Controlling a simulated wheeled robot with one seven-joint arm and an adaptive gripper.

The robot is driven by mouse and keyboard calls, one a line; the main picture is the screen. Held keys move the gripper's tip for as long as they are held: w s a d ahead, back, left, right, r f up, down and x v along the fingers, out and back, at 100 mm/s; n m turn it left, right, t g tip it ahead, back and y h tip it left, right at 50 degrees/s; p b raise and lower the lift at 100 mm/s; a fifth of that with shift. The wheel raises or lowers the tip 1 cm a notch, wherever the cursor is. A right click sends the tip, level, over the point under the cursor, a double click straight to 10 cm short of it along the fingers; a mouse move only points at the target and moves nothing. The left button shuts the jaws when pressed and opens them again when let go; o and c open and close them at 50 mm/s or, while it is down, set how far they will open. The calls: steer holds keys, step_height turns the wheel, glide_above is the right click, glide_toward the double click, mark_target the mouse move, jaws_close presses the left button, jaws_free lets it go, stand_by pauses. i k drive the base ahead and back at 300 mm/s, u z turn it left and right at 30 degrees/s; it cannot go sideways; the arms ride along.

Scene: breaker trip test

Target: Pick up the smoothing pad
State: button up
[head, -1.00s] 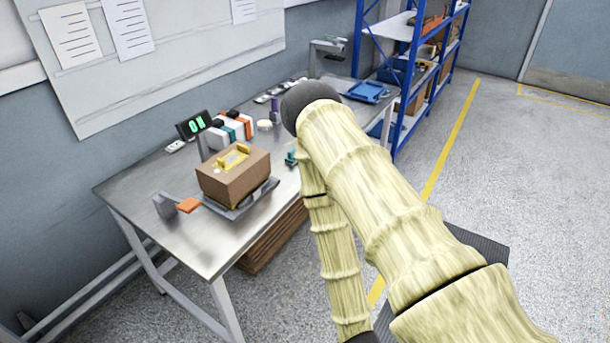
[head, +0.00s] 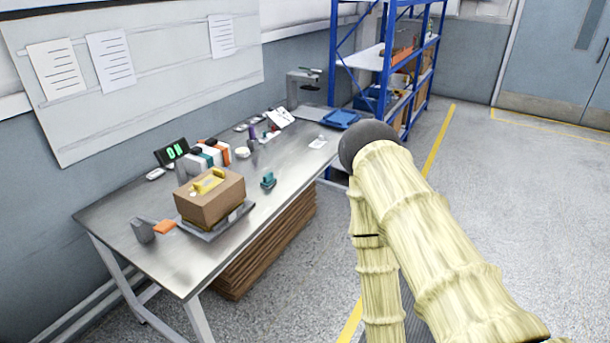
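No object is clearly recognisable as the smoothing pad. A small teal object with a raised top (head: 268,180) stands on the bench right of the cardboard box, and a flat orange piece (head: 165,227) lies left of the box beside a grey block (head: 143,230). Either might be the pad; I cannot tell. The cardboard box (head: 208,205) sits on a grey plate and has a yellow item (head: 209,181) on top. My arm, in a pale ribbed cover, fills the right foreground. My gripper is not in view.
The metal bench (head: 190,265) runs along the wall. Behind the box are a green-lit display (head: 172,153) and a row of coloured items (head: 208,153). A blue tray (head: 340,118) lies at the far end. Blue shelving (head: 385,65) stands beyond; the floor at right is open.

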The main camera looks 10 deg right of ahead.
mark_target(269, 180)
steer(key=z, duration=0.1)
steer(key=i, duration=1.25)
steer(key=u, duration=0.65)
